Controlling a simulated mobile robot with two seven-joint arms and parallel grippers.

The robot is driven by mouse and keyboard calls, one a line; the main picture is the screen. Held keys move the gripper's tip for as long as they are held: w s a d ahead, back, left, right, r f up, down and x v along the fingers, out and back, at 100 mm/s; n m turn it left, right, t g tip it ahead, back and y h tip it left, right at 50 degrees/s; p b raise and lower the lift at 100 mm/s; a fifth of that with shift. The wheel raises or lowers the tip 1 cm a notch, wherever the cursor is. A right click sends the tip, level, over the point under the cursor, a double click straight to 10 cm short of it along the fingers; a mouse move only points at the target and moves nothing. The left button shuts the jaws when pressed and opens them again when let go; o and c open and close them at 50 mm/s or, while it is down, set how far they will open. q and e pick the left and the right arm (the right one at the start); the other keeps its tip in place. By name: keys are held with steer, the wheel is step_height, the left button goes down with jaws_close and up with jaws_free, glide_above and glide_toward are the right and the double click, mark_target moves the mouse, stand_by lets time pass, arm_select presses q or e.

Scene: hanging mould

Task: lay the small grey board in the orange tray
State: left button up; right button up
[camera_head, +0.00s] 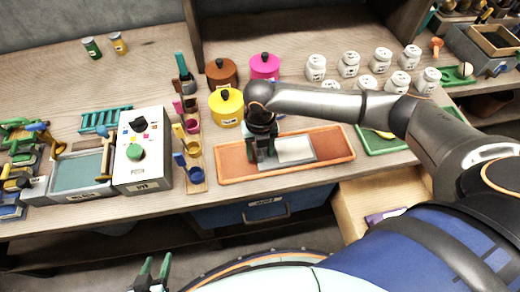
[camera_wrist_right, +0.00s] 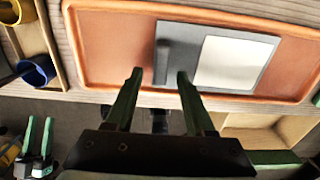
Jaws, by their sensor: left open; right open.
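The small grey board (camera_head: 296,151), with a white panel on it, lies flat inside the orange tray (camera_head: 338,148). In the right wrist view the grey board (camera_wrist_right: 262,50) sits within the rim of the tray (camera_wrist_right: 110,45), its near edge close to the tray's near side. My right gripper (camera_head: 262,158) is over the board's left end. In the right wrist view its fingers (camera_wrist_right: 160,75) are spread with nothing between them. My left gripper (camera_head: 152,272) is open and empty, low in front of the bench; it also shows in the right wrist view (camera_wrist_right: 38,136).
A white control box (camera_head: 143,150) and a wooden rack with colored cups (camera_head: 190,150) stand left of the tray. Yellow (camera_head: 226,107), brown and pink pots are behind it, with several white jars (camera_head: 348,64). A green tray (camera_head: 380,143) is to the right.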

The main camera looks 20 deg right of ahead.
step_height(320, 180, up, 13)
steer(key=shift+f, duration=0.2)
stand_by(0.4)
steer(key=shift+s, duration=0.1)
